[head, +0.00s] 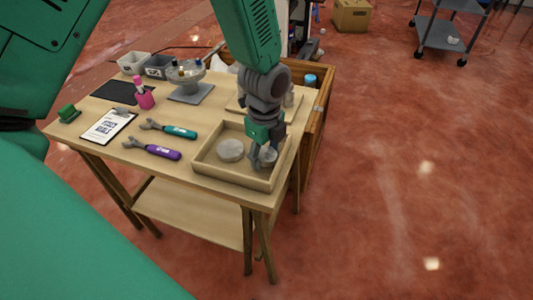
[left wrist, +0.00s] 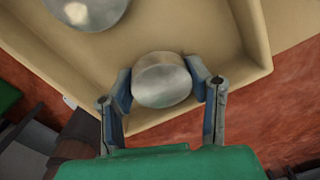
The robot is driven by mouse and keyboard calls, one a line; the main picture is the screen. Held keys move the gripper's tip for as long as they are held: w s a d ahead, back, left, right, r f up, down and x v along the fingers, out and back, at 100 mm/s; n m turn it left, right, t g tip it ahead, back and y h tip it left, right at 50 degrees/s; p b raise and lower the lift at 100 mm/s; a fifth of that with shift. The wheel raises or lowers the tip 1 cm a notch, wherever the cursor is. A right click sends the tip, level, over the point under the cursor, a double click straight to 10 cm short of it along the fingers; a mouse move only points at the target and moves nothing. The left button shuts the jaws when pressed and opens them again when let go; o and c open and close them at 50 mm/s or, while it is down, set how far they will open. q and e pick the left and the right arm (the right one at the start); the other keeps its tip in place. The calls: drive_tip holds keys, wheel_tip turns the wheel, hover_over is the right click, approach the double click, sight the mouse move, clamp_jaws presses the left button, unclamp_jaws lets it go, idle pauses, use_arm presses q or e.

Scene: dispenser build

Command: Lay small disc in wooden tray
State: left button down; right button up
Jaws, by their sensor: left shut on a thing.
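The small disc (left wrist: 162,80) is a grey metal piece held between the two fingers of my left gripper (left wrist: 165,92) in the left wrist view. In the head view, my left gripper (head: 264,157) is low over the right part of the wooden tray (head: 202,168), with the small disc (head: 268,157) at its fingertips. I cannot tell whether the disc touches the tray floor. A larger round grey disc (head: 231,150) lies in the tray to the left; part of it shows in the left wrist view (left wrist: 88,8). My right gripper is not in view.
A purple wrench (head: 160,151) and a teal wrench (head: 178,131) lie left of the tray. A wooden crate (head: 318,118) stands behind the table at right.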

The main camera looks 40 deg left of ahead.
use_arm(q)
drive_tip(key=shift+a+f, duration=0.2)
drive_tip(key=shift+a, duration=0.15)
drive_tip(key=shift+s+a+f, duration=0.1)
drive_tip(key=shift+a+f, duration=0.15)
drive_tip(key=shift+a, duration=0.2)
drive_tip(key=shift+s+a+f, duration=0.1)
drive_tip(key=shift+a+f, duration=0.1)
drive_tip(key=shift+a, duration=0.25)
drive_tip(key=shift+s+a+f, duration=0.1)
drive_tip(key=shift+a, duration=0.1)
drive_tip(key=shift+d, duration=0.1)
drive_tip(key=c, duration=0.8)
unclamp_jaws()
drive_tip(key=shift+d, duration=0.2)
drive_tip(key=shift+d+f, duration=0.15)
drive_tip(key=shift+d, duration=0.1)
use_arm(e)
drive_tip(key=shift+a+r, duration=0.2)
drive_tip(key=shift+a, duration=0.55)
use_arm(q)
drive_tip(key=shift+a, duration=0.15)
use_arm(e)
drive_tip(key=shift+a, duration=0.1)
use_arm(q)
drive_tip(key=shift+w+r, duration=0.2)
